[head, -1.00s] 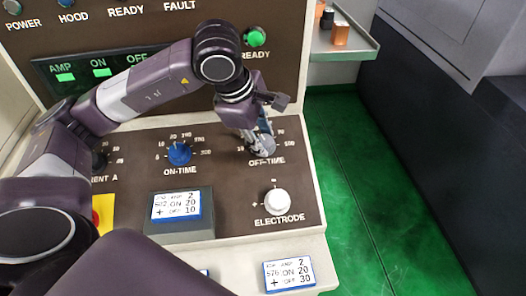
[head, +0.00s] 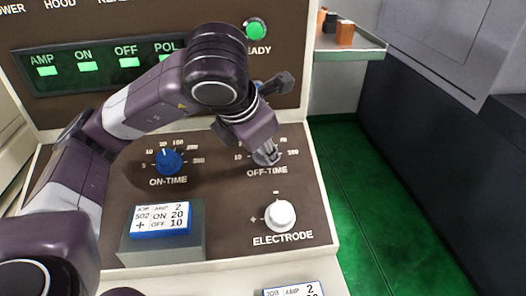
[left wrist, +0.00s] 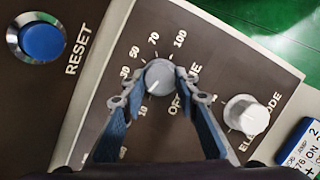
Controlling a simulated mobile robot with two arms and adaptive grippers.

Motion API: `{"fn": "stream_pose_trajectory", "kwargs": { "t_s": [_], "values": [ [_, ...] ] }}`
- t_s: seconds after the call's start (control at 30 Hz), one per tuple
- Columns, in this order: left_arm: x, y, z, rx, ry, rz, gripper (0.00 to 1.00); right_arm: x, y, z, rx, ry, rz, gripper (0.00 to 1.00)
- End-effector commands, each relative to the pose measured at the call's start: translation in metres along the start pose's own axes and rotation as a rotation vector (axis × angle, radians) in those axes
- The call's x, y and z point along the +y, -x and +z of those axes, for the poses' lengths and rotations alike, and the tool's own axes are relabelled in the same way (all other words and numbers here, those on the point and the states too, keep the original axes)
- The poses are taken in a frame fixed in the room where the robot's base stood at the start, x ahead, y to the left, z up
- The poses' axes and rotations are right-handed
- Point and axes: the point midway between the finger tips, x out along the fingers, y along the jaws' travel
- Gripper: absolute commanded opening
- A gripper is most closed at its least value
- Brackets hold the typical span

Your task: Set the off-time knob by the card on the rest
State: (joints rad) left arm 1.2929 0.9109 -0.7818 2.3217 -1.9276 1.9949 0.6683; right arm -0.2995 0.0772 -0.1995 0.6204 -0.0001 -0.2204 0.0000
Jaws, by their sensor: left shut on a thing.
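The grey off-time knob (left wrist: 158,76) sits between the blue-padded fingers of my left gripper (left wrist: 160,88) in the left wrist view. Its white mark appears to point down-left, near the 10. In the head view my left gripper (head: 266,152) covers most of the knob above the OFF-TIME label. A card (head: 160,219) leans on a grey sloped rest (head: 190,247); it reads job 502, AMP 2, ON 20, OFF 10, plus. My right gripper is not in view.
The blue on-time knob (head: 168,162) is left of my gripper, and the white electrode knob (head: 280,215) is below it. A second card (head: 292,292) is cut off at the bottom. The blue reset button (left wrist: 42,40) shows in the left wrist view.

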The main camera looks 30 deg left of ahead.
Motion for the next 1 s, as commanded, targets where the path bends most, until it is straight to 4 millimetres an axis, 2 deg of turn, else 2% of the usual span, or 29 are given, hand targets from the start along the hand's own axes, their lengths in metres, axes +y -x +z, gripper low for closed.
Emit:
{"fn": "stream_pose_trajectory", "kwargs": {
  "t_s": [0.4, 1.0],
  "values": [
    [-0.0008, 0.0012, 0.0015, -0.003, 0.22, 0.072, 0.04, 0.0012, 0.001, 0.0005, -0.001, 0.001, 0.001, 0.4],
    [-0.0011, 0.0006, 0.0013, -0.002, 0.268, 0.086, 0.04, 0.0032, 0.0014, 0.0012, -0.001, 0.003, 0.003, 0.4]
  ]
}}
